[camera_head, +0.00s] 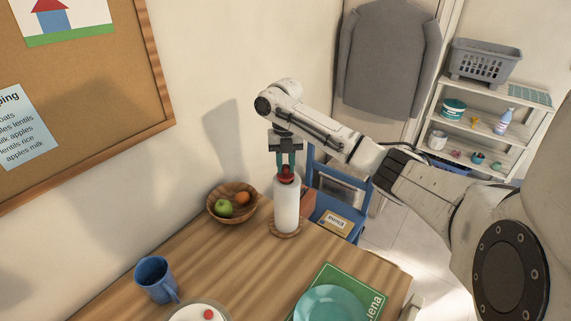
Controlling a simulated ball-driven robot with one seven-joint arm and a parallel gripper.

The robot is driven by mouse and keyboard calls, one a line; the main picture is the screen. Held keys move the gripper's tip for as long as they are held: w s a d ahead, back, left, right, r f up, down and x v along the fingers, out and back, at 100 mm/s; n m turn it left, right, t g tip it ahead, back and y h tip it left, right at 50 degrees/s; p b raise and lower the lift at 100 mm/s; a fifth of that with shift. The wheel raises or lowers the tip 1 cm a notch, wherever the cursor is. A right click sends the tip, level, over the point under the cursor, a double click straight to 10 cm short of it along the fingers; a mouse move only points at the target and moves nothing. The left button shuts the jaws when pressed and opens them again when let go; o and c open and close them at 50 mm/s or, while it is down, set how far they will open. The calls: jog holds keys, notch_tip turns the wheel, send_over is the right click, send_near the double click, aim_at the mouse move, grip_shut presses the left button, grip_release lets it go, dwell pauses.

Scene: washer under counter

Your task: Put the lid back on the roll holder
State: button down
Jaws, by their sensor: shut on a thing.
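The roll holder (286,207) is a white upright roll on a round wooden base, near the table's far edge. My gripper (286,165) points down directly above it, with its teal fingers shut on a small red piece, which looks like the lid (287,174). The red piece is over the top of the roll, in line with it. I cannot tell whether it touches the roll or sits slightly above it. The fingers partly hide the red piece.
A wooden bowl (217,216) with fruit stands left of the roll. A blue mug (155,278), a white round item with a red knob (203,314) and a teal plate (331,307) are nearer. A blue chair (326,201) stands behind the table. The middle tabletop is clear.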

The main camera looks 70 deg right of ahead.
dwell(0.4)
jog(key=shift+c, duration=1.9)
grip_release()
jog(key=shift+r, duration=0.15)
jog(key=shift+r+p, duration=1.85)
jog(key=shift+r, duration=0.4)
jog(key=shift+a+r, duration=0.1)
jog(key=shift+r, duration=1)
jog(key=shift+c, duration=0.3)
grip_shut()
